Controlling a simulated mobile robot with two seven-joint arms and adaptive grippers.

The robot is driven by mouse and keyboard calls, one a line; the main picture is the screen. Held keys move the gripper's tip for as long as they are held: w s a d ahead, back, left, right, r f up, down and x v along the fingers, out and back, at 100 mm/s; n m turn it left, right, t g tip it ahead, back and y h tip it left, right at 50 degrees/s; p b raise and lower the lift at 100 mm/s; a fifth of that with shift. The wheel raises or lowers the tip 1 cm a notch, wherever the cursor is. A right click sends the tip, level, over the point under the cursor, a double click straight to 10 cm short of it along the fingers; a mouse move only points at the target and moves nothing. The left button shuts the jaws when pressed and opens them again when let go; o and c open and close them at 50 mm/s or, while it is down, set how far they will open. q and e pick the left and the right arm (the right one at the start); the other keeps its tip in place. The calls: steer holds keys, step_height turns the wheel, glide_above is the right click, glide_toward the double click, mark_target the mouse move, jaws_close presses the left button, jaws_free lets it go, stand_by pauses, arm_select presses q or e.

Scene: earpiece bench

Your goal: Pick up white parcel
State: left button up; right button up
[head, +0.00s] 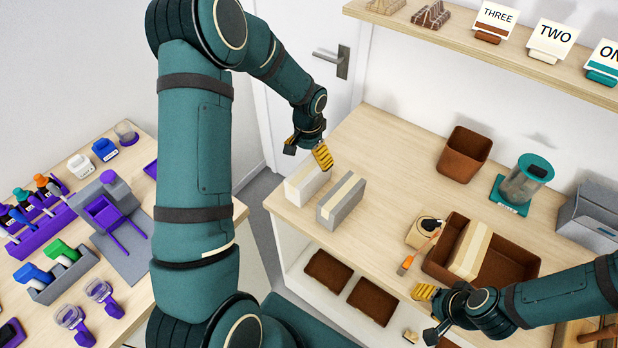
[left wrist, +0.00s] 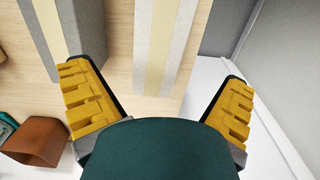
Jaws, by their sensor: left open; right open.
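The white parcel (head: 305,184), a pale box with a cream stripe along its top, lies near the left end of the wooden bench. My left gripper (head: 307,151) is open and empty just above and behind it. In the left wrist view the white parcel (left wrist: 165,42) lies ahead between the two yellow-padded fingers, which appear apart from it. My right gripper (head: 427,314) is open and empty at the bench's front edge, in front of the brown tray.
A grey parcel (head: 341,200) lies close to the right of the white one. A brown tray (head: 515,272) holds another striped parcel (head: 469,250). A brown bin (head: 463,154) and a teal-lidded jar (head: 525,180) stand further back. The bench middle is clear.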

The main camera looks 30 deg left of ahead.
mark_target(309, 169)
arm_select(q)
steer(key=shift+d+f, duration=0.1)
steer(key=shift+f, duration=2.95)
steer(key=c, duration=1.4)
